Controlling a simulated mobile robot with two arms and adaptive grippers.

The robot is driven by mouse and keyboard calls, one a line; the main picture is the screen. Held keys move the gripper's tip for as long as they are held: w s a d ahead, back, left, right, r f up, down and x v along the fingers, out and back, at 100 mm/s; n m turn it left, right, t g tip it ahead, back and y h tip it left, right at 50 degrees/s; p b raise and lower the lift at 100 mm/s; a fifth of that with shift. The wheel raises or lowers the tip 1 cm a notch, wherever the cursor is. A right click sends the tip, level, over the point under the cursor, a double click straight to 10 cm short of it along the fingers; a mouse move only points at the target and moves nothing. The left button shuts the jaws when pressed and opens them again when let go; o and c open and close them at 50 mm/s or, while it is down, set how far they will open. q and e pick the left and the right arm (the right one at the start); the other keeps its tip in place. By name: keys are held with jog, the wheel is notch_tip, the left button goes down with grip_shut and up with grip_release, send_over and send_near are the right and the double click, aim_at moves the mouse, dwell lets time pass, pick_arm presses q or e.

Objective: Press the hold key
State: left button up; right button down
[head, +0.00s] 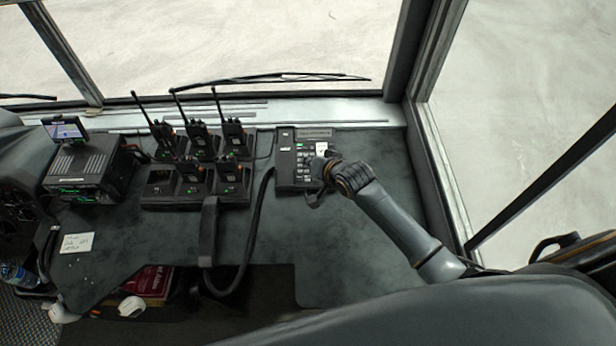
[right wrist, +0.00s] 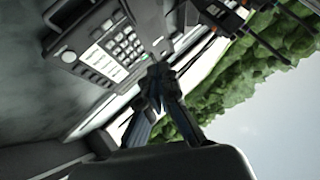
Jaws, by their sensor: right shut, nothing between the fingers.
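A dark desk phone (head: 286,168) lies on the dashboard desk, with small pale keys and a white label at its right. In the right wrist view the phone's keypad (right wrist: 120,48) shows tilted and blurred; which key is the hold key cannot be read. My right gripper (head: 316,184) is over the phone's lower right part and hides some of its keys. In the right wrist view my right gripper (right wrist: 157,84) is shut and empty, its fingertips close to the phone's edge; contact cannot be told. My left gripper is not in view.
Several handheld radios stand in chargers (head: 172,200) left of the phone. A black cable (head: 262,205) runs beside it. A radio unit with a screen (head: 65,128), a note (head: 77,243) and a red book (head: 150,282) are at left. Desk below the phone is clear.

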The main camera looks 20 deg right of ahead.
jog(key=b, duration=0.7)
send_over(307, 180)
jog(key=s, duration=0.2)
notch_tip(307, 180, down, 7)
jog(key=shift+w+d, duration=0.1)
jog(key=shift+w, duration=0.05)
jog(key=shift+w+f+b, duration=0.2)
jog(key=shift+f+b, duration=0.55)
jog(key=shift+f, duration=0.15)
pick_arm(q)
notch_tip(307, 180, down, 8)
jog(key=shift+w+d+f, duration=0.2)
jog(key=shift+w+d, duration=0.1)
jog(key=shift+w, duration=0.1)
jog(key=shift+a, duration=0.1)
pick_arm(e)
jog(key=shift+f, duration=0.2)
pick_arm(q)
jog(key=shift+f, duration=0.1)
pick_arm(e)
jog(key=shift+d+f, duration=0.1)
jog(key=shift+f, duration=0.15)
